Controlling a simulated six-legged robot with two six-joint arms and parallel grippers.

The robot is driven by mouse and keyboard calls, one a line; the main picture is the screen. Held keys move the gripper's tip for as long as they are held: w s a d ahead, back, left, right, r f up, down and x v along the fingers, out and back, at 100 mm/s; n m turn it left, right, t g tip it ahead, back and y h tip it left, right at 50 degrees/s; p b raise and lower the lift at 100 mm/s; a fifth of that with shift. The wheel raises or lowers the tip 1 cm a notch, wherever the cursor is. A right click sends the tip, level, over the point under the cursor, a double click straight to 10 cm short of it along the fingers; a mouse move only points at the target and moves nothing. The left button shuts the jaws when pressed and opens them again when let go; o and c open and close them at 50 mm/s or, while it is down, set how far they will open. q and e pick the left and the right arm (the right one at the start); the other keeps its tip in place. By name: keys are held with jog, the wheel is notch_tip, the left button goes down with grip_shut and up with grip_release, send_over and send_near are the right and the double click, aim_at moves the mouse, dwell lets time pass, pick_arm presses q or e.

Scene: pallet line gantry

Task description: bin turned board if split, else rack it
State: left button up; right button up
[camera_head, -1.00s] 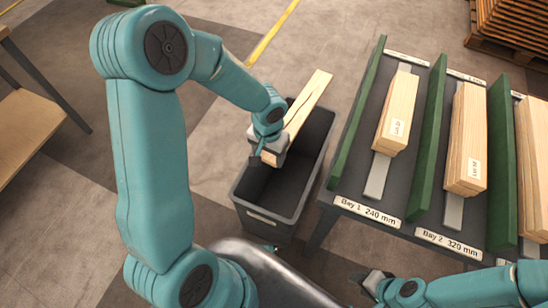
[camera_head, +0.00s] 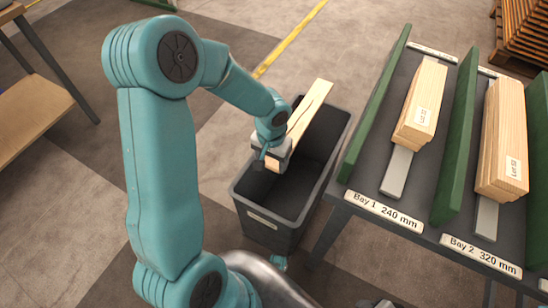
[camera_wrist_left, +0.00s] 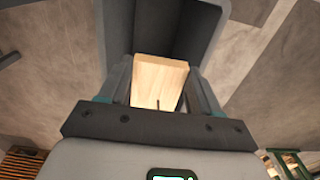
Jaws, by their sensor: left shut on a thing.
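My left gripper (camera_head: 272,153) is shut on a pale wooden board (camera_head: 314,100), near the board's front end. The board slants up to the right above the open dark grey bin (camera_head: 262,228). A dark, crack-like line runs along its visible face. In the left wrist view, the board end (camera_wrist_left: 160,72) sits between the fingers and shows a short dark line low on it, with the bin behind. The rack (camera_head: 360,185) stands right of the bin, with green dividers and labelled bays. My right gripper (camera_head: 376,303) barely shows at the bottom edge; its jaws cannot be made out.
Bay 1, marked 240 mm, holds a board stack (camera_head: 422,105). Bay 2, marked 320 mm, holds another stack (camera_head: 503,140). A wooden-topped table (camera_head: 35,125) stands at the left. Slatted pallets (camera_head: 522,35) are at the back right. The bin's visible floor looks empty.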

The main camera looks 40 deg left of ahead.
pick_arm(q)
notch_tip(320, 180, down, 10)
jog(key=b, duration=0.6)
jog(key=shift+f, duration=0.15)
pick_arm(e)
notch_tip(320, 180, down, 8)
jog(key=shift+r, duration=0.25)
pick_arm(q)
jog(key=shift+w+d, duration=0.1)
pick_arm(e)
jog(key=shift+a, duration=0.1)
pick_arm(q)
jog(key=o, duration=1.3)
jog(key=shift+c, duration=0.2)
notch_tip(320, 180, up, 16)
jog(key=p, duration=0.5)
jog(key=shift+r, duration=0.2)
pick_arm(e)
notch_tip(320, 180, up, 6)
jog(key=shift+f, duration=0.25)
pick_arm(q)
jog(key=shift+s, duration=0.3)
pick_arm(e)
jog(key=shift+s, duration=0.1)
